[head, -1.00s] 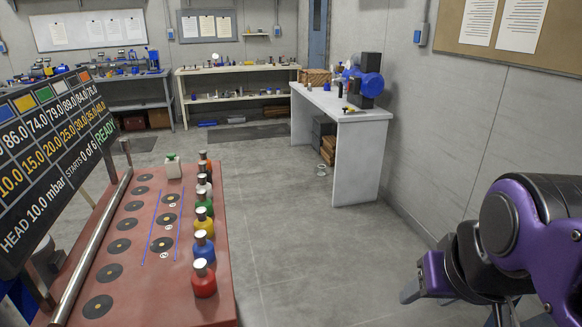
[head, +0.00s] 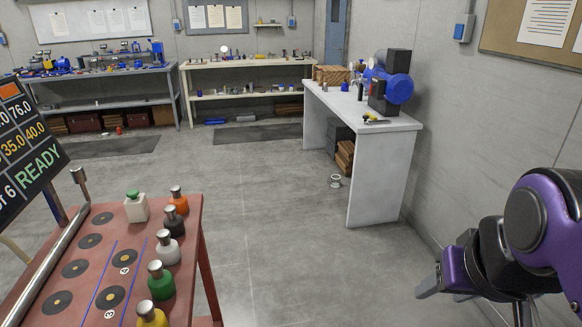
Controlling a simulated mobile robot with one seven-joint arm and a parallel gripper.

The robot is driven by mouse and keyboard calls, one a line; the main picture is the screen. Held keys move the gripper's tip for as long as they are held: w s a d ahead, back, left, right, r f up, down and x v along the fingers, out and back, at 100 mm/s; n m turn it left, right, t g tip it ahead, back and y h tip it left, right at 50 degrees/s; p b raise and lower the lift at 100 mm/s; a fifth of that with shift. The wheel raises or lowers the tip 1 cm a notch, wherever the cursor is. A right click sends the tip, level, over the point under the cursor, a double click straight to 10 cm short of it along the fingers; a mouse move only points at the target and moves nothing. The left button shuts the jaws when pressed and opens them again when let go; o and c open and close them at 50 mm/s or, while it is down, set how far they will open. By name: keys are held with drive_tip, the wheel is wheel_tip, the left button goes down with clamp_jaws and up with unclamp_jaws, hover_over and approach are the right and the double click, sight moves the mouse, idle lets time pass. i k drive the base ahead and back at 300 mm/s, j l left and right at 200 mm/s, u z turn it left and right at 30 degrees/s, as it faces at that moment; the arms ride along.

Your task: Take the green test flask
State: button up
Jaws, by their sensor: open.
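The green flask (head: 161,284) stands upright with a grey stopper near the right edge of the red table (head: 190,232). It is in a row between a white flask (head: 168,250) behind it and a yellow flask (head: 151,316) in front, cut off by the lower edge. My gripper (head: 428,286) is at the right of the head view, far to the right of the table and apart from all flasks. It is open, and nothing shows between its fingers.
Black (head: 174,222) and orange (head: 177,200) flasks stand farther back in the row. A white container with a green cap (head: 136,207) is beside them. A display board (head: 27,160) overhangs the left. Open floor lies between the table and the white bench (head: 384,160).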

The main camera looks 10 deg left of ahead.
sight(161, 283)
drive_tip(key=i+l+u, duration=0.1)
drive_tip(key=i, duration=1.05)
drive_tip(key=i+u, duration=0.15)
drive_tip(key=u, duration=1.1)
